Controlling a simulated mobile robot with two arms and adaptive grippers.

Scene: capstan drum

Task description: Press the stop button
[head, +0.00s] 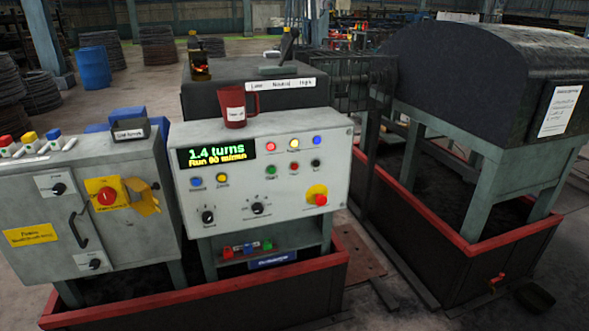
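A grey control panel (240,215) stands in the middle of the head view. Its middle row holds a green button (271,170), a small red button (294,167) and a black button (316,163). The labels under them are too small to read surely. A red mushroom button (320,199) on a yellow plate sits at the panel's lower right. The display (216,153) reads "1.4 turns" and a "Run" line. Neither of my grippers is in view.
A grey cabinet (110,240) with a red knob (107,196) stands left of the panel. A dark red mug (234,108) stands on the panel's top. A red-rimmed tray (345,240) surrounds the base. A dark covered machine (470,75) stands right.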

